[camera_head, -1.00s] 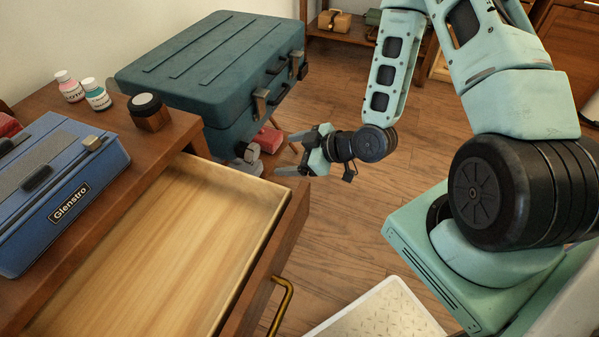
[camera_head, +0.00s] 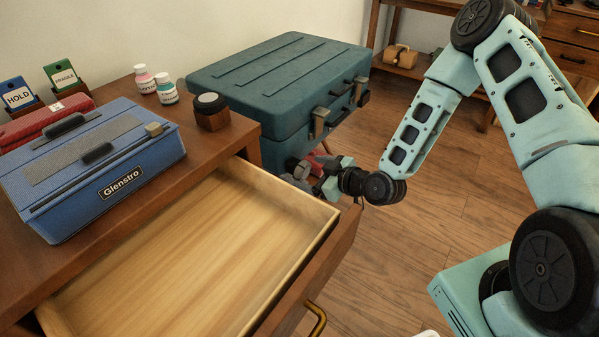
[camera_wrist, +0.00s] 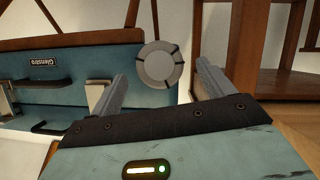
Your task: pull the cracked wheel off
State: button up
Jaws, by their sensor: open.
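The teal case (camera_head: 275,85) stands behind the open drawer in the head view. In the wrist view its front (camera_wrist: 40,85) shows a label, a dark handle and latches. A round grey wheel (camera_wrist: 160,64) with dark lines around its rim sits near the case's right end, between and beyond my fingertips. My gripper (camera_wrist: 161,72) is open, one finger to each side of the wheel, with nothing visibly held. In the head view my gripper (camera_head: 312,178) is low by the case's near corner, where it hides most of the wheel.
The open, empty wooden drawer (camera_head: 200,255) juts out just left of my gripper. A blue toolbox (camera_head: 95,165), two small bottles (camera_head: 155,85) and a dark-topped wooden block (camera_head: 211,112) stand on the desk. A wooden leg (camera_wrist: 208,45) rises right of the wheel in the wrist view.

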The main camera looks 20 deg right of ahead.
aim_at(306, 171)
jog(key=shift+b+x, duration=0.35)
jog(key=shift+x, duration=2.35)
jog(key=shift+c, duration=0.3)
jog(key=c, duration=1)
